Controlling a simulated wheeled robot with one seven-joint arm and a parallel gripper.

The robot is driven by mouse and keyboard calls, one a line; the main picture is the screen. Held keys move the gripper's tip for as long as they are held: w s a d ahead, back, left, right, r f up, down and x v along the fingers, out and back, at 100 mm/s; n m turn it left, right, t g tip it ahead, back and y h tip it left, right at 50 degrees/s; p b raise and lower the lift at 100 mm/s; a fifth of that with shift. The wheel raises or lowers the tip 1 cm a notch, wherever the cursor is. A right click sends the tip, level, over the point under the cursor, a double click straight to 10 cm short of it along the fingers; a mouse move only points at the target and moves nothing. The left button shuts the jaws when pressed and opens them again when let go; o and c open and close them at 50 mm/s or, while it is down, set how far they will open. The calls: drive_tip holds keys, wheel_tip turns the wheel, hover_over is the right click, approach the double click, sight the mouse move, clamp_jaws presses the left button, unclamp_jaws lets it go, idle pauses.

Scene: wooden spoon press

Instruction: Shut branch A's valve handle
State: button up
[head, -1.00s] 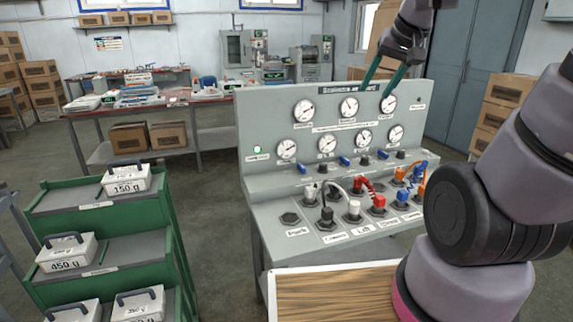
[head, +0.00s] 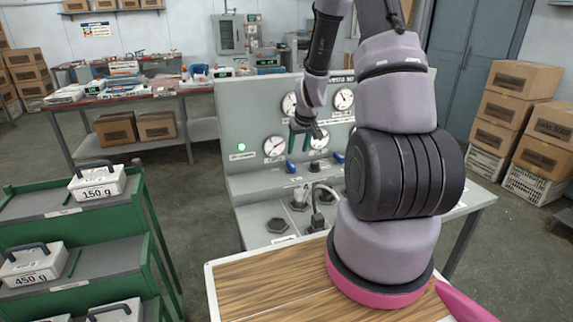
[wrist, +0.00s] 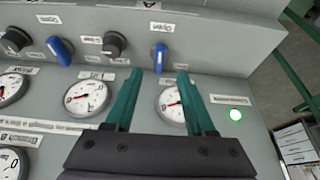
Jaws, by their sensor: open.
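A blue valve handle (wrist: 159,57) at one end of the panel's row has a small label that seems to read "A" and an "Open" label beside it. It points nearly up and down in the wrist view. In the head view this handle (head: 290,168) is the leftmost blue one. My gripper (wrist: 158,74) is open, its two green fingers apart, with a gauge showing between them. The fingertips are just short of the handle, roughly lined up on either side. Nothing is between them. In the head view my gripper (head: 299,142) hangs before the panel, above the handle.
A black knob (wrist: 115,43) and another blue handle (wrist: 60,50) sit close beside. A green lamp (wrist: 235,115) is lit on the panel. A wooden board (head: 275,285) lies in front. A green rack (head: 120,240) with weights stands left. My arm hides the panel's right part.

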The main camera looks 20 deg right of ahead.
sight(293, 167)
drive_tip(key=x, duration=1)
drive_tip(key=shift+f, duration=0.1)
clamp_jaws()
